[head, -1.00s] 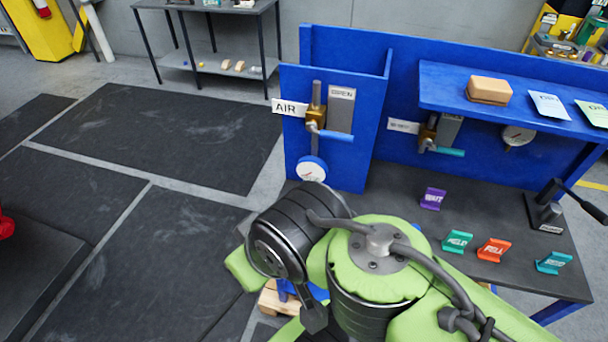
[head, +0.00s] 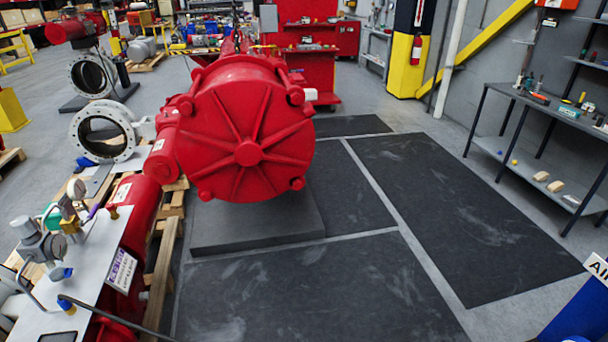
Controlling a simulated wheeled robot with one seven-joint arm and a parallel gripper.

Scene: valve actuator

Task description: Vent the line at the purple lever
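A small purple lever (head: 93,212) shows at the left in the head view, on the light panel (head: 72,318) beside the red actuator (head: 247,130). It is small there, and I cannot tell its exact position. A gauge (head: 76,189), brass fittings (head: 70,225) and a blue handle (head: 66,303) are on the same panel. A label (head: 121,268) is fixed at the panel's right edge. My gripper is not in this view.
Dark floor mats (head: 320,295) lie clear in front of the actuator. A metal shelf table (head: 545,105) stands at the right. The blue bench (head: 580,320) with an AIR sign (head: 597,268) is at the lower right edge. Pallets (head: 162,270) lie by the panel.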

